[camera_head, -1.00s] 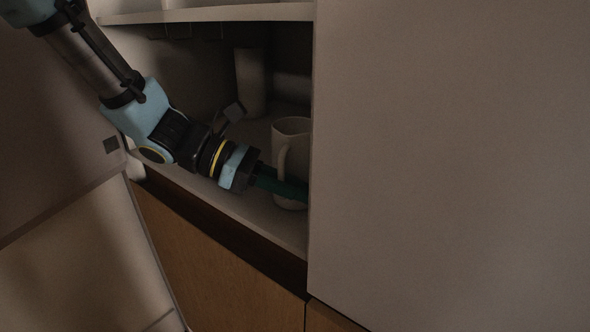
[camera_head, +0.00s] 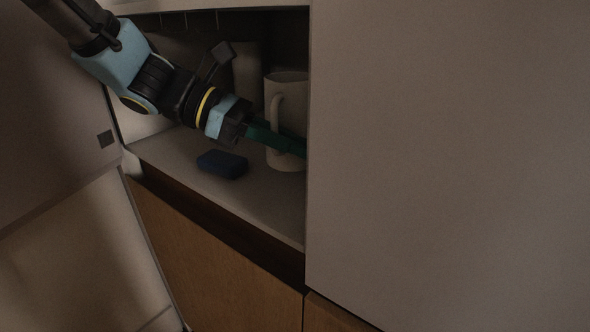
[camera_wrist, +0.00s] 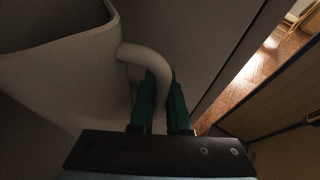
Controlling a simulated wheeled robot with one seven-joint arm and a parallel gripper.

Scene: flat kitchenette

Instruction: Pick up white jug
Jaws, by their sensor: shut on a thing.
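The white jug (camera_head: 287,88) is upright inside the open cabinet, close to the edge of the large pale panel, and appears raised above the shelf. My gripper (camera_head: 290,145) reaches in from the left, its green fingers at the jug's handle. In the wrist view the jug (camera_wrist: 62,75) fills the left side, and my gripper (camera_wrist: 162,95) is shut on its curved handle (camera_wrist: 150,60). The fingertips are partly hidden behind the panel in the head view.
A dark blue block (camera_head: 222,164) lies on the shelf (camera_head: 262,205) below my wrist. A pale cylindrical container (camera_head: 247,75) stands behind. The large pale panel (camera_head: 450,160) closes off the right side. The front of the shelf is clear.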

